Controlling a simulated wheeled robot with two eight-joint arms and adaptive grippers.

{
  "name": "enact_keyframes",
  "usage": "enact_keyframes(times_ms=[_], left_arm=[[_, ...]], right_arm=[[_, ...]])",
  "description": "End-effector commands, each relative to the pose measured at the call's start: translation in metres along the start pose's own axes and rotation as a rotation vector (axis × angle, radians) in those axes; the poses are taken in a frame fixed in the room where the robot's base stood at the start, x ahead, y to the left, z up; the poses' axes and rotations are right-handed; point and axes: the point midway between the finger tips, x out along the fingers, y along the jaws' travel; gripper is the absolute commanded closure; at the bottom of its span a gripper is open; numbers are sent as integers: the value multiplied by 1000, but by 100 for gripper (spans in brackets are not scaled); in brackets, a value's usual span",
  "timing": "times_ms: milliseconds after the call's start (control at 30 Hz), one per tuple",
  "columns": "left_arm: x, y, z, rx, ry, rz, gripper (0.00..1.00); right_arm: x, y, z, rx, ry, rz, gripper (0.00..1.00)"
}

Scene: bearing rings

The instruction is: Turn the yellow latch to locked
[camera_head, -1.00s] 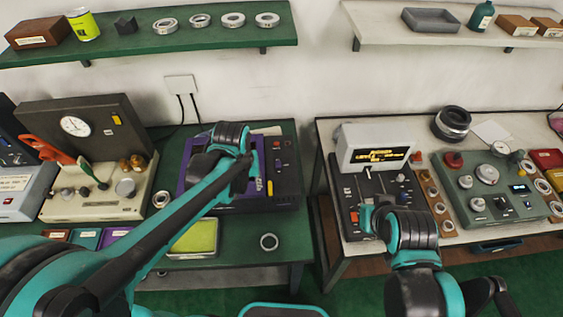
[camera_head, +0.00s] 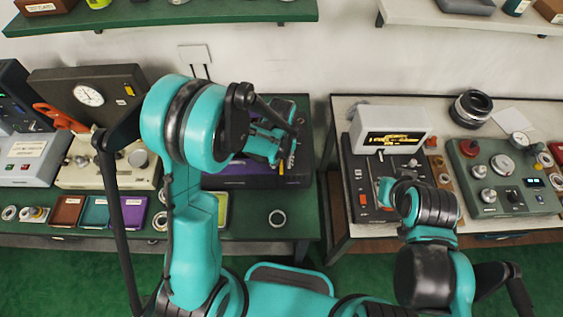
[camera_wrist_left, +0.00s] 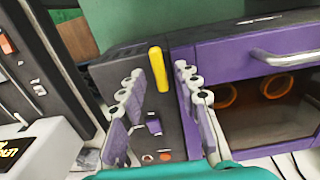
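The yellow latch (camera_wrist_left: 158,69) is a short bar on the dark control panel of the purple machine (camera_wrist_left: 245,55), upright in the left wrist view. In the head view it is a small yellow strip (camera_head: 281,167) below my left gripper. My left gripper (camera_wrist_left: 160,75) is open and empty. In the wrist view its two fingers appear on either side of the latch; I cannot tell whether they touch it. In the head view my left gripper (camera_head: 280,143) partly hides the purple machine. My right gripper (camera_head: 385,190) is by the grey switch panel, its fingers unclear.
The purple machine has a glass door with a metal handle (camera_wrist_left: 285,57) and orange rings behind it. Small trays (camera_head: 100,211) stand at front left. The white-topped device (camera_head: 390,127) stands on the right table.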

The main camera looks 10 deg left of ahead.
Motion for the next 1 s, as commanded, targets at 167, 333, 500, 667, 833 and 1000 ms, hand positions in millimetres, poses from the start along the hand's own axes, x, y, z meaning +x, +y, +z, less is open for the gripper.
enact_keyframes(times_ms=[167,333,500,667,833,1000], left_arm=[[3,0,0,0,0,0,67],[2,0,0,0,0,0,80],[2,0,0,0,0,0,100],[2,0,0,3,0,0,100],[3,0,0,32,0,0,100],[4,-1,0,112,0,0,100]], right_arm=[[0,0,0,0,0,0,100],[0,0,0,0,0,0,100],[0,0,0,0,0,0,100],[0,0,0,0,0,0,100],[2,0,2,0,0,0,100],[7,0,5,0,0,0,100]])
